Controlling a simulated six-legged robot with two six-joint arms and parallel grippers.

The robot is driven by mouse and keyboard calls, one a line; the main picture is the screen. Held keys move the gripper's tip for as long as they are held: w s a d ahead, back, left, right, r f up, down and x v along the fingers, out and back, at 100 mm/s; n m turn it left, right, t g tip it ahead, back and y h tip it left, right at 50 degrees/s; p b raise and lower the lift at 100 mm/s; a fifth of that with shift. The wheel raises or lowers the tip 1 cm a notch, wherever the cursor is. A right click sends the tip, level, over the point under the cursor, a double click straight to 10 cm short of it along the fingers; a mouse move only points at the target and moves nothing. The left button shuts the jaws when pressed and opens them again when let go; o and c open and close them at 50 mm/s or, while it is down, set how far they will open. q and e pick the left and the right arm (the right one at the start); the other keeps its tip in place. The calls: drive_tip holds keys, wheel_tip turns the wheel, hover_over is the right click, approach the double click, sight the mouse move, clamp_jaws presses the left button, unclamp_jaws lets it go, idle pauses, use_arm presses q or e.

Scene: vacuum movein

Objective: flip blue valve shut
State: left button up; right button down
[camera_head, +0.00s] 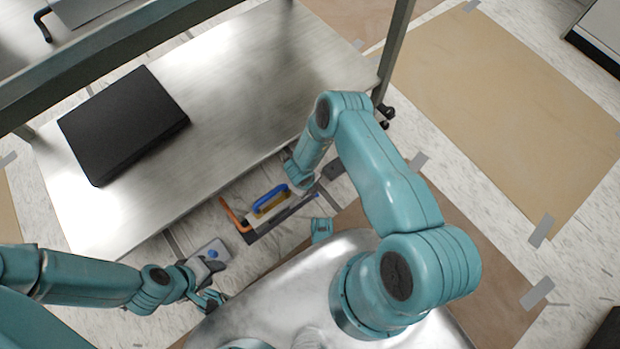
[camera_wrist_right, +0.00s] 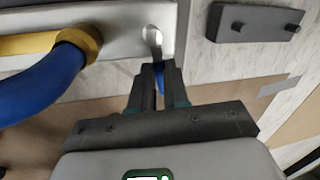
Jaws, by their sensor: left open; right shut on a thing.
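The blue valve (camera_wrist_right: 168,77) shows as a small blue piece at the fingertips in the right wrist view, by a silver metal plate (camera_wrist_right: 118,14). My right gripper (camera_wrist_right: 158,84) is shut on it, and the fingers hide much of it. A shiny metal stem stands just beyond the fingertips. My left gripper (camera_head: 214,282) is open and empty at the lower left, beside a small pale box (camera_head: 212,253) with a blue button.
A dark bracket (camera_wrist_right: 255,22) is to the right. A metal table (camera_head: 230,95) bears a black case (camera_head: 123,122).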

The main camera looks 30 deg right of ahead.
drive_tip(key=shift+s+a+m, duration=0.1)
drive_tip(key=shift+a+m, duration=0.05)
drive_tip(key=shift+m, duration=0.25)
drive_tip(key=c, duration=1.1)
unclamp_jaws()
drive_tip(key=a+r+p, duration=0.3)
drive_tip(key=r+p, duration=0.3)
drive_tip(key=r, duration=1)
drive_tip(key=shift+s+p, duration=0.25)
drive_tip(key=shift+p, duration=0.1)
